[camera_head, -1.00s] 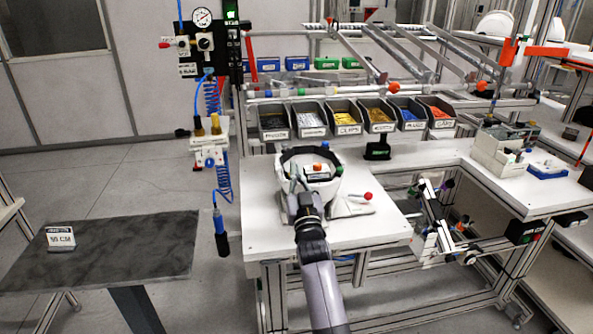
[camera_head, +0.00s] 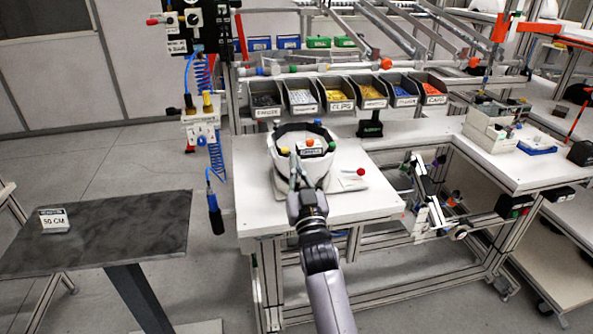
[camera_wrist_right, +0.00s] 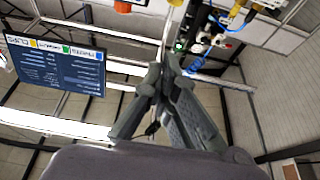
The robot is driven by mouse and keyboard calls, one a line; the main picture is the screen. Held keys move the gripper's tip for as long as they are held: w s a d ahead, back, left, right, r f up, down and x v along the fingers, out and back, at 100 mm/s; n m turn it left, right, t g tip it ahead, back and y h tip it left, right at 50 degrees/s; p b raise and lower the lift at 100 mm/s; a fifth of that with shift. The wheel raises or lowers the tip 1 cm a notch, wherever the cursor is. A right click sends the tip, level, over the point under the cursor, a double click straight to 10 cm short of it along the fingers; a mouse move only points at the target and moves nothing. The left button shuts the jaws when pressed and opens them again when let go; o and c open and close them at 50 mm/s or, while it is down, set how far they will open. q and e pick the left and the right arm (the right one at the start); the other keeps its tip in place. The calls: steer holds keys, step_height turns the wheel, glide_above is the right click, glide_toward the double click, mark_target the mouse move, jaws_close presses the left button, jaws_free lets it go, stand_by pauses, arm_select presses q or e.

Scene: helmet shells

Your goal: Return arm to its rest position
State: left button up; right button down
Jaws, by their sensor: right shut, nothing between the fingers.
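My right gripper (camera_head: 294,165) is in front of the white helmet shell (camera_head: 322,176) in the head view, with its fingers pointing up. Its fingers are shut and empty; the right wrist view shows the closed fingertips (camera_wrist_right: 172,62) with nothing between them. Whether it touches the shell cannot be told. The shell sits in a fixture with coloured knobs on the white workbench (camera_head: 375,207). My right arm comes in from the bottom of the head view. My left gripper does not show.
Labelled parts bins (camera_head: 340,97) line the back of the bench. A coiled blue hose with a tool (camera_head: 214,213) hangs at the left. A dark table (camera_head: 110,228) with a sign stands left. Floor between tables is clear.

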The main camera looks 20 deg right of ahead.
stand_by(0.5)
steer(key=s+a+f+n+g+y, duration=0.1)
steer(key=s+f+g+y, duration=0.1)
steer(key=s+f+g, duration=0.5)
steer(key=s+a+f+n+g+y, duration=0.1)
steer(key=s+a+f+g, duration=0.15)
steer(key=s+f, duration=0.8)
steer(key=s+a+f+n+g+y, duration=0.15)
steer(key=s+f+g, duration=0.3)
steer(key=s, duration=0.55)
steer(key=s+a+f+n+g+y, duration=0.1)
steer(key=s+a+f+g, duration=0.3)
steer(key=s, duration=0.6)
step_height(320, 180, down, 29)
steer(key=s+d+g, duration=0.1)
steer(key=s+d, duration=0.1)
steer(key=s+d+f+g+b, duration=0.1)
steer(key=s+d+f, duration=0.1)
steer(key=s+f, duration=1.3)
steer(key=shift+s+d, duration=0.25)
steer(key=shift+s, duration=0.15)
